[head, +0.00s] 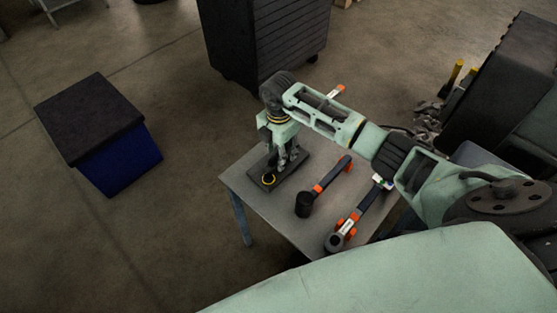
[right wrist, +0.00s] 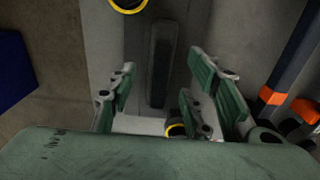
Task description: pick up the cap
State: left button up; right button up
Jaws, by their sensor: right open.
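A dark round cap with a yellow ring (head: 268,180) sits on a dark flat tray (head: 257,170) at the far left corner of the table. In the right wrist view, one yellow-ringed round part (right wrist: 128,5) is cut off by the top edge. A second yellow-ringed part (right wrist: 175,131) shows low in the picture between the fingers, partly hidden by my right gripper. I cannot tell which of the two is the cap in the head view. My right gripper (head: 283,160) points down over the tray, open and empty. My left gripper is out of view.
The grey table (head: 240,187) also holds a black-headed mallet (head: 304,204) and a ratchet-like tool (head: 335,241) with orange parts, right of the tray. A dark cabinet (head: 262,40) stands behind. A blue box with a black lid (head: 90,115) stands on the floor at left.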

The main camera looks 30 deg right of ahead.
jog(key=shift+f, duration=0.85)
jog(key=shift+c, duration=0.3)
grip_shut()
jog(key=shift+w+r, duration=0.15)
